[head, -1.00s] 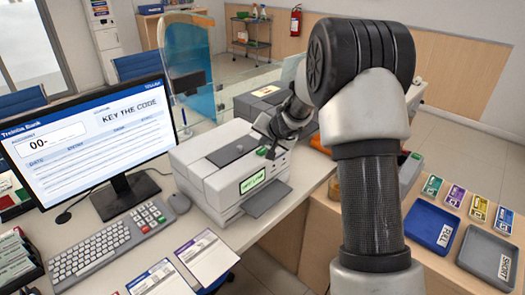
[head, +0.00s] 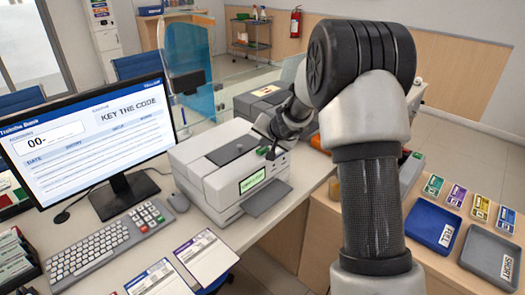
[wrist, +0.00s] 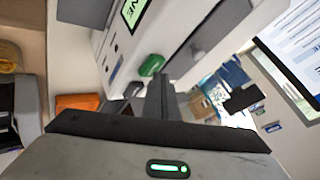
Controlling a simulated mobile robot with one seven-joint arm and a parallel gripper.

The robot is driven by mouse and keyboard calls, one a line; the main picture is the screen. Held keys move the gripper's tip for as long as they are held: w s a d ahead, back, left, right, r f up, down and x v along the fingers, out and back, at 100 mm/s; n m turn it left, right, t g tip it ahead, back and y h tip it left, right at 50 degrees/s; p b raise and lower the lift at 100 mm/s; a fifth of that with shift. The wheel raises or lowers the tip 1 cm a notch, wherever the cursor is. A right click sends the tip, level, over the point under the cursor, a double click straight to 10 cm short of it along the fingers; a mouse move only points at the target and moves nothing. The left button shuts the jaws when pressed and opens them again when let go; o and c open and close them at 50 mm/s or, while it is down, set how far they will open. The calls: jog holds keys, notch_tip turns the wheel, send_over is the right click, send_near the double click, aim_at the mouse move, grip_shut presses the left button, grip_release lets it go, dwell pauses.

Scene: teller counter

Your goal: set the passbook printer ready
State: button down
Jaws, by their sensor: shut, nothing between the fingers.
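The passbook printer (head: 205,184) is a pale grey box on the counter, with a dark panel on its top and a grey tray (head: 266,197) at its front. Its small green display (head: 253,184) is lit; the wrist view shows only the end of its text, "NE". A green button (wrist: 152,65) sits on the printer's face, just beyond my fingertips in the wrist view. My gripper (wrist: 160,82) is shut and empty, pointing at the printer near that button. I cannot tell whether the fingers touch it. The monitor (head: 95,140) reads "KEY THE CODE".
Printed forms (head: 207,255) lie in front. Blue (head: 422,223) and grey (head: 485,250) trays and several coloured cards stand at right. A glass screen is behind. An orange item (wrist: 78,102) is near my gripper.

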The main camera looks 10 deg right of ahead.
aim_at(264, 151)
jog(key=shift+f+b, duration=0.45)
jog(key=shift+b, duration=0.15)
dwell(0.6)
dwell(0.3)
jog(key=shift+r+p, duration=0.65)
jog(key=shift+r, duration=0.25)
notch_tip(264, 151, up, 5)
jog(key=p, duration=0.4)
dwell(0.4)
